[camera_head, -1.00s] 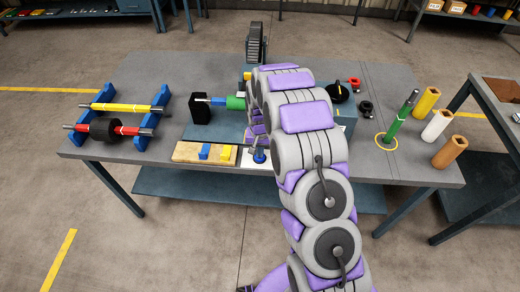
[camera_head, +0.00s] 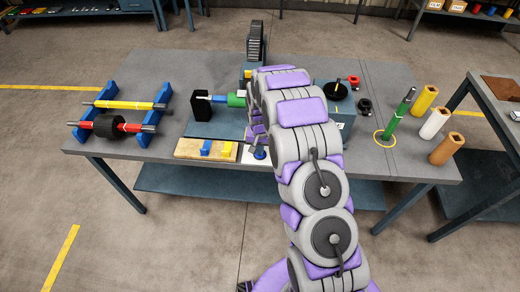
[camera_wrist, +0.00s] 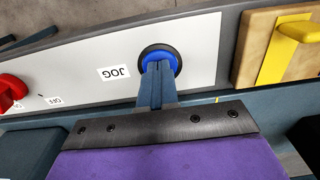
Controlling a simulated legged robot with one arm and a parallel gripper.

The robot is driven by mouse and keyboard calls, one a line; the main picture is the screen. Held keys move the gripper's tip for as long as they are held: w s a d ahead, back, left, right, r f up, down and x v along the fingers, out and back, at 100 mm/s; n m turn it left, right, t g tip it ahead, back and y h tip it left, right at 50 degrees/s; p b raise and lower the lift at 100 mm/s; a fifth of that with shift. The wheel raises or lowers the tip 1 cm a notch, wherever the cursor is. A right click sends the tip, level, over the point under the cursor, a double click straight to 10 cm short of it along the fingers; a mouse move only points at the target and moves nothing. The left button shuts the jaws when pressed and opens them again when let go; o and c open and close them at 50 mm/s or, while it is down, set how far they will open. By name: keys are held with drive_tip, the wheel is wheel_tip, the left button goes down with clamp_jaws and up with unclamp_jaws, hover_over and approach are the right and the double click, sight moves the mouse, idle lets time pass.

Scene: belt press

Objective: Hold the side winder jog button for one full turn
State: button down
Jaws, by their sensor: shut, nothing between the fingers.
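The jog button (camera_wrist: 161,53) is a round blue button in a black ring on a pale panel (camera_wrist: 90,60), beside a label reading JOG (camera_wrist: 114,72), upside down in the wrist view. My gripper (camera_wrist: 158,66) is shut and empty. Its two blue-grey fingers lie together and their tips overlap the lower part of the button. Whether they touch or press it cannot be told. In the head view the blue button (camera_head: 260,153) shows at the table's front, and my arm hides most of the gripper and the machine behind it.
A red knob (camera_wrist: 12,88) sits on the panel at the left. A wooden block (camera_head: 206,150) with blue and yellow pieces lies left of the button. A rack with rollers (camera_head: 118,125) stands at the table's left, and a green post (camera_head: 396,118) at the right.

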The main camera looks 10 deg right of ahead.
drive_tip(key=shift+s+f+g, duration=0.3)
drive_tip(key=shift+s+f, duration=0.6)
drive_tip(key=shift+f, duration=0.15)
wheel_tip(320, 180, up, 16)
drive_tip(key=w+p, duration=0.2)
drive_tip(key=p, duration=0.1)
drive_tip(key=shift+f+p, duration=0.15)
drive_tip(key=shift+p, duration=0.2)
